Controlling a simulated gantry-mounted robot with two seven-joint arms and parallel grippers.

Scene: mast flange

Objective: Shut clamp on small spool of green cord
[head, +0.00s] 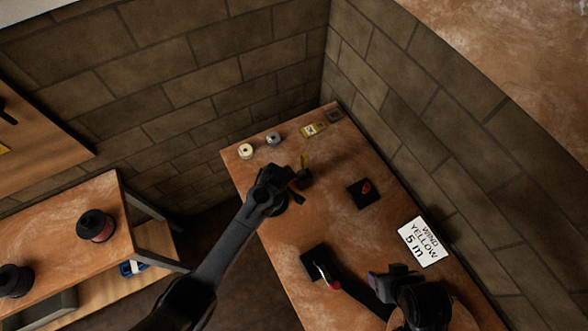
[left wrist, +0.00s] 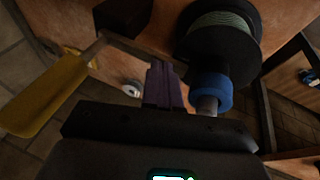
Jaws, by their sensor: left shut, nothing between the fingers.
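A small spool of green cord (left wrist: 222,32) with dark flanges shows in the left wrist view, at the upper right. A blue collar (left wrist: 212,92) sits on its near side around a grey shaft. My left gripper (left wrist: 165,88) is shut and empty, just left of the collar; I see no contact. A yellow paddle (left wrist: 45,95) on a metal arm, perhaps the clamp's lever, is at the left of that view. In the head view my left gripper (head: 301,181) is over the bench's left edge, beside a yellow piece (head: 305,161). The spool cannot be made out there.
The bench (head: 285,235) also carries a cream spool (head: 245,151), a grey spool (head: 272,138), a black block with a red part (head: 364,192), a red-tipped lever (head: 331,281) and a sign (head: 424,242). A brick wall stands behind.

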